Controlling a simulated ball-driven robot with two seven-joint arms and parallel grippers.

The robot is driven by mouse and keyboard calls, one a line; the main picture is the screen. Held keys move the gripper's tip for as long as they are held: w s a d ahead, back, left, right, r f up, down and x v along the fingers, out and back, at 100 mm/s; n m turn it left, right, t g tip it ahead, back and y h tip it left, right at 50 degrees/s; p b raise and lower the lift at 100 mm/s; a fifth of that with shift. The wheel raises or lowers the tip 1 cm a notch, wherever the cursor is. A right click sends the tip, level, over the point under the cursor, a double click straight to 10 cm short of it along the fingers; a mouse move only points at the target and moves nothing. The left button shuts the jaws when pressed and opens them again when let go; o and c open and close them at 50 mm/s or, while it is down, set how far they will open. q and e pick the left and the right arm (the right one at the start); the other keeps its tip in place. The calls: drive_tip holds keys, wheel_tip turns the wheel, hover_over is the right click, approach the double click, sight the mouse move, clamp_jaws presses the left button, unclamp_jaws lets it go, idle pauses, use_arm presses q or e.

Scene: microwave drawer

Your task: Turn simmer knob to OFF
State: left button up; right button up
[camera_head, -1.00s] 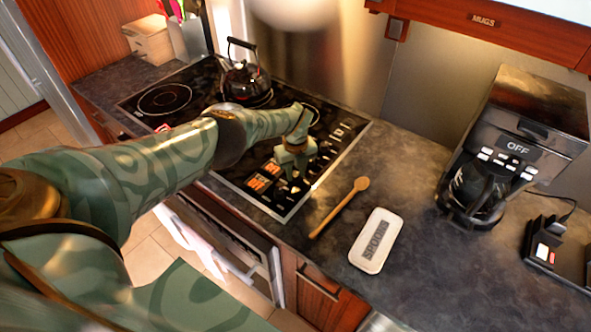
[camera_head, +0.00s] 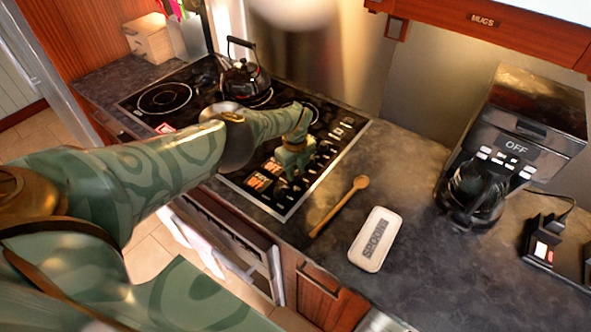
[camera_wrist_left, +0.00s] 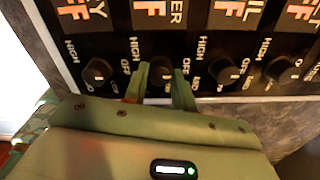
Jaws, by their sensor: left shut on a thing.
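A row of dark round knobs runs along the front panel of the stove in the left wrist view. The second knob from the left (camera_wrist_left: 160,77) sits below a label ending in "ER", with orange letters ending in "FF" under it. My left gripper (camera_wrist_left: 160,92) has its two green fingers on either side of this knob, closed on it. The knob's pointer is hard to make out between the fingers. In the head view my left gripper (camera_head: 290,176) reaches down to the stove panel and hides the knob. My right gripper is not in view.
Neighbouring knobs stand close on the left (camera_wrist_left: 98,72) and right (camera_wrist_left: 229,73). A black kettle (camera_head: 243,82) stands on the stove behind my arm. A wooden spoon (camera_head: 340,205), a spoon rest (camera_head: 375,239) and a coffee maker (camera_head: 520,140) are on the counter to the right.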

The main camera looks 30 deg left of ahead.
sight(295, 172)
use_arm(q)
drive_tip(key=o, duration=1)
drive_tip(key=shift+r, duration=0.1)
wheel_tip(295, 172, up, 16)
drive_tip(key=p, duration=1.1)
drive_tip(key=shift+r, duration=0.1)
